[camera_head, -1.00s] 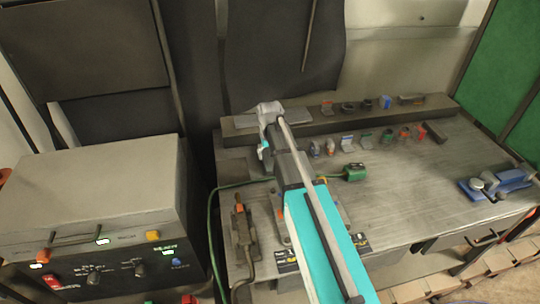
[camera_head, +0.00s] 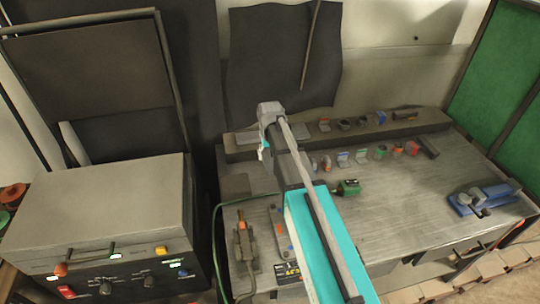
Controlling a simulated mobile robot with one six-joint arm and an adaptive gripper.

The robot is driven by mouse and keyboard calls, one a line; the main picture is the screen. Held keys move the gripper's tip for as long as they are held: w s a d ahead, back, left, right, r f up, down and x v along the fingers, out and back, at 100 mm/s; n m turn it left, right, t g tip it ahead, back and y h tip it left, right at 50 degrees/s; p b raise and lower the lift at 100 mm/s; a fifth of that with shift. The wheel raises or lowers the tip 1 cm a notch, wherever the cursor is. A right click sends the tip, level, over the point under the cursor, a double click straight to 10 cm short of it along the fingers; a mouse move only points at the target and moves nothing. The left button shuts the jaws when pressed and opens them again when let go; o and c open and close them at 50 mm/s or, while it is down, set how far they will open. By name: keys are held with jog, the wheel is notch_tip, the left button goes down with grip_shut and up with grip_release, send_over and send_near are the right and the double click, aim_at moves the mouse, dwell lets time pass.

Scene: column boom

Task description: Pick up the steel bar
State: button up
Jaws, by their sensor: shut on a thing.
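A similar grey stretch shows to the right of the wrist. The part between is hidden behind my arm. I cannot tell whether the bar touches the ledge or is raised from it. My turquoise and grey arm reaches up the middle of the picture and its grey wrist end lies over the ledge. My gripper's fingers are hidden behind the arm and wrist, so their hold on the bar does not show.
Small parts stand along the back ledge (camera_head: 360,137) and in a row before it. A green tool (camera_head: 348,187) lies right of my arm. A blue vise (camera_head: 482,198) sits at the bench's right. A grey control cabinet (camera_head: 95,200) stands left. The bench's right middle is clear.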

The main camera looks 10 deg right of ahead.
jog(key=shift+r+p, duration=0.3)
jog(key=shift+r, duration=0.2)
jog(key=shift+r, duration=0.1)
dwell(0.4)
notch_tip(320, 180, up, 8)
jog(key=p, duration=0.7)
jog(key=shift+p, duration=0.4)
jog(key=shift+f, duration=0.2)
jog(key=shift+s, duration=0.1)
